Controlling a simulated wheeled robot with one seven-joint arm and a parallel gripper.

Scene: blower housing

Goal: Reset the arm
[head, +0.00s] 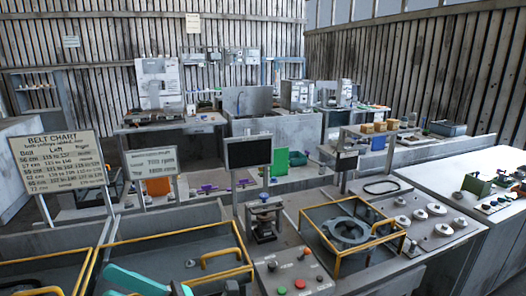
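A teal piece (135,282) enters at the bottom edge, left of centre, in front of the yellow-railed trays. It may be part of my arm, but too little shows to be sure. I cannot make out my gripper's fingers in the head view, and nothing held can be seen.
A belt chart sign (60,163) stands at left, beside a smaller sign (152,162). A dark monitor (248,152) stands above a small press (264,218). A yellow-framed guard (350,228) surrounds a grey ring part. Several round knobs (420,214) sit right of it; buttons (299,284) are in front.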

